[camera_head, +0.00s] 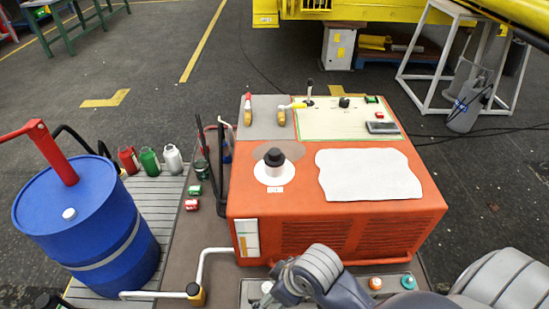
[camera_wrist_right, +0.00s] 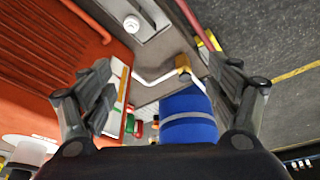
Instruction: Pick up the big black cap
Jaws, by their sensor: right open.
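The big black cap (camera_head: 274,157) sits on a white cylindrical neck (camera_head: 273,170) on top of the orange machine, left of its middle. In the right wrist view a dark edge of it (camera_wrist_right: 20,173) shows at the bottom left corner, mostly cut off. My right gripper (camera_wrist_right: 166,70) is open and empty, its fingers spread wide, with the cap outside them to the lower left. In the head view my right arm comes in at the bottom right, in front of the machine; its fingers cannot be made out there. My left gripper is not in view.
The orange machine (camera_head: 340,229) carries a white sheet (camera_head: 368,175) and a control panel (camera_head: 350,120) with levers. A blue barrel (camera_head: 85,225) stands left. Several bottles (camera_head: 150,160) stand behind it. A bent white pipe (camera_head: 203,265) and a tray (camera_head: 340,285) with small caps lie in front.

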